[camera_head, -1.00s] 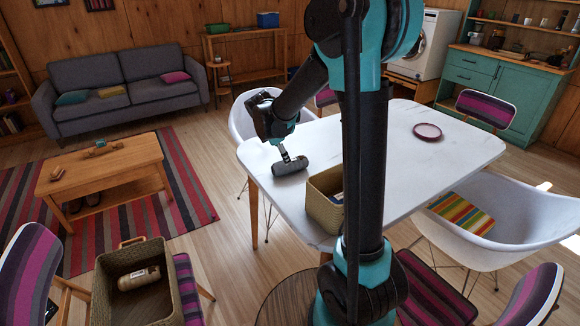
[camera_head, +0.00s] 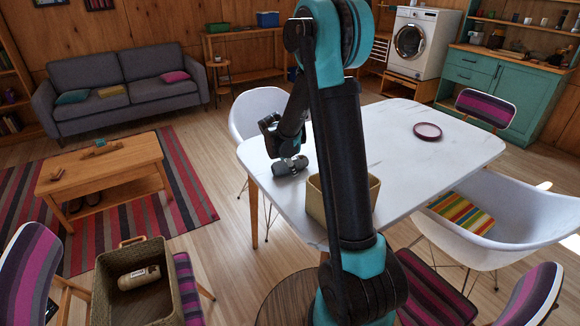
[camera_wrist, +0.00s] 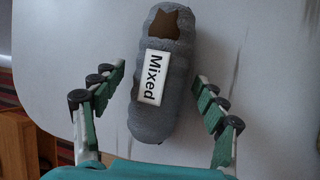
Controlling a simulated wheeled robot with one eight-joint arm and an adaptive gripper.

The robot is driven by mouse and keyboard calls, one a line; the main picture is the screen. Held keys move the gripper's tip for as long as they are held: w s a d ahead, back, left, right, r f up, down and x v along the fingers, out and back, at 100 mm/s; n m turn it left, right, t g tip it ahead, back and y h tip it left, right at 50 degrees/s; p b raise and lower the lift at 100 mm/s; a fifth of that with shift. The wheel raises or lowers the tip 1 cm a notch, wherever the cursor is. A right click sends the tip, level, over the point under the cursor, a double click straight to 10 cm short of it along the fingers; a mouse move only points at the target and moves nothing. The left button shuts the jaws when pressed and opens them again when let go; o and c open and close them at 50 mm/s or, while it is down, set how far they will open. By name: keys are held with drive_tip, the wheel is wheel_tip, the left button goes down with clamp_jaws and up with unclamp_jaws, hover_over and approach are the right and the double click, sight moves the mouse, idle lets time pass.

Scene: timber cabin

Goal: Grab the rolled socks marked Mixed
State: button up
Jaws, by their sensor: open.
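In the head view the socks (camera_head: 283,168) are near the table's left edge, partly covered by my gripper (camera_head: 292,160). In the wrist view my gripper (camera_wrist: 160,98) is open, its two fingers on either side of the socks with a gap to each. The near end of the socks lies between the fingers; the far end reaches beyond them.
A woven basket (camera_head: 315,205) stands on the table close to the gripper, partly hidden by my arm. A pinkish plate (camera_head: 427,131) lies farther right. Another basket (camera_head: 103,285) at lower left holds a beige roll (camera_head: 139,277). The table's middle is clear.

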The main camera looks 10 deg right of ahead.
drive_tip(key=c, duration=1.3)
